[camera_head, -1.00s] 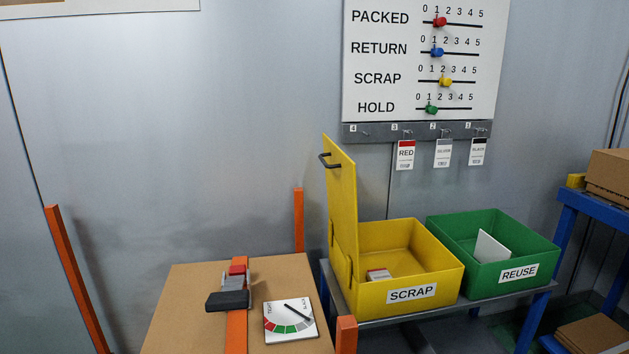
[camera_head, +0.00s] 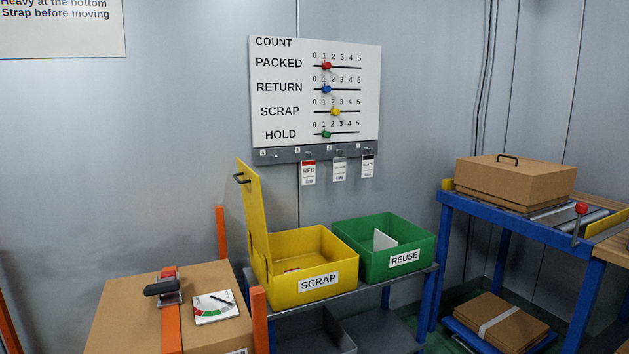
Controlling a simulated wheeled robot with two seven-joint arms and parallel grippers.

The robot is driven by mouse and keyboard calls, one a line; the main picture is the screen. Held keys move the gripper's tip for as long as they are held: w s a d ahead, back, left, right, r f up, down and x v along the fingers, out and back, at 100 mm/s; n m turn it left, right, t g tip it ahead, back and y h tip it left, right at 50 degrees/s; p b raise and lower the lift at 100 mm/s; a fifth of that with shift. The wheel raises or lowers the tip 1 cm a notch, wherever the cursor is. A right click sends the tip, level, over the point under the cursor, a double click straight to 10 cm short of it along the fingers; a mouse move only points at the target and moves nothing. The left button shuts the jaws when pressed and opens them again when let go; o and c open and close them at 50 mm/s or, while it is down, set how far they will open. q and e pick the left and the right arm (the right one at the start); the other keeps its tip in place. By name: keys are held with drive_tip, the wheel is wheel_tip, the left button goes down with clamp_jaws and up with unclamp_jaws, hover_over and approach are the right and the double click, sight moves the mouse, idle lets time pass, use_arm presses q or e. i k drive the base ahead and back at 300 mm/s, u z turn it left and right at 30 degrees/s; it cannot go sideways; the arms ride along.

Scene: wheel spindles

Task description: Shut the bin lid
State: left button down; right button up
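The yellow SCRAP bin (camera_head: 318,266) stands on a grey shelf stand, left of the green bin. Its yellow lid (camera_head: 253,215) stands upright, open, hinged on the bin's left side. A dark handle (camera_head: 242,178) sits near the lid's top, on its outer left face. Something small and partly hidden lies inside the bin. Neither of my grippers is in view.
The green REUSE bin (camera_head: 410,239), holding a white card, stands close to the right of the yellow bin. A cardboard box (camera_head: 115,308) with an orange strap and a dial card is at lower left, beside orange posts (camera_head: 221,233). A blue-framed table (camera_head: 443,233) stands right.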

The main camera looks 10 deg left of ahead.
sight(249, 181)
drive_tip(key=z, duration=1.05)
drive_tip(key=i, duration=0.95)
drive_tip(key=u, duration=0.9)
